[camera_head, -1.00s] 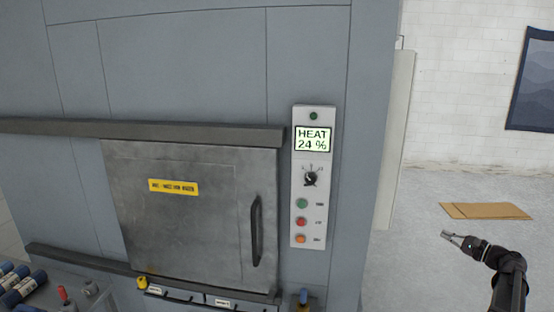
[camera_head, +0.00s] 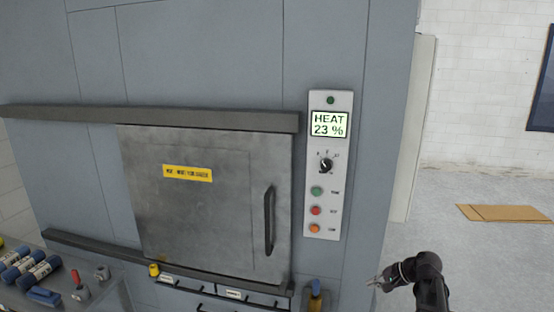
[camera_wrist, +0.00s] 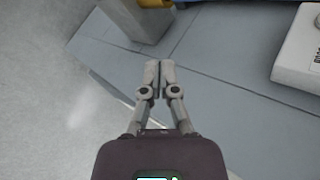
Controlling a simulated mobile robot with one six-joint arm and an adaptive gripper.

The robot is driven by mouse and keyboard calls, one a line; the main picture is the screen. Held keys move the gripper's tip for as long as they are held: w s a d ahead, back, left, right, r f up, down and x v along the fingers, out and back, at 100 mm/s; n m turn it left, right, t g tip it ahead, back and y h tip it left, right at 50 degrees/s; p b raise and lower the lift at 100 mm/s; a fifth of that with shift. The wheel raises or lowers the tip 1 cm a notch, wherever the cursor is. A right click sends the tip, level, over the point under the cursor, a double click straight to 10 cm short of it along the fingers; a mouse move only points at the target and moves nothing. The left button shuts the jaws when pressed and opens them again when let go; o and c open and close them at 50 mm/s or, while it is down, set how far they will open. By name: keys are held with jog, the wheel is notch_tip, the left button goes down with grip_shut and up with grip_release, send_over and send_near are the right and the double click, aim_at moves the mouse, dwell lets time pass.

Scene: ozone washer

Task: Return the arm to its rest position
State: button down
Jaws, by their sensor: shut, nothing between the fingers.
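My gripper (camera_head: 376,283) is at the lower right in the head view, in front of the right side of the grey washer (camera_head: 350,60) and apart from it. In the wrist view my gripper (camera_wrist: 159,66) shows its two fingers together with nothing between them. The arm behind it is bent and dark. The washer's metal door (camera_head: 205,205) is closed, with a vertical black handle (camera_head: 269,220). The control panel (camera_head: 329,165) beside it reads HEAT 23 %.
A bench at the lower left holds blue rolls (camera_head: 30,270) and small fittings. Flat cardboard (camera_head: 504,213) lies on the floor at right. The floor around it is open.

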jog(key=s+a+f+n+g+h+b, duration=0.4)
jog(key=s+a+f+n+h, duration=0.3)
jog(key=s+a, duration=0.5)
notch_tip(320, 180, down, 4)
jog(key=shift+s+a+r+n+g+h+b, duration=0.1)
jog(key=shift+s+a+n+g+h+b, duration=0.25)
jog(key=shift+s+n, duration=0.7)
jog(key=shift+w+a, duration=0.1)
jog(key=shift+a, duration=0.05)
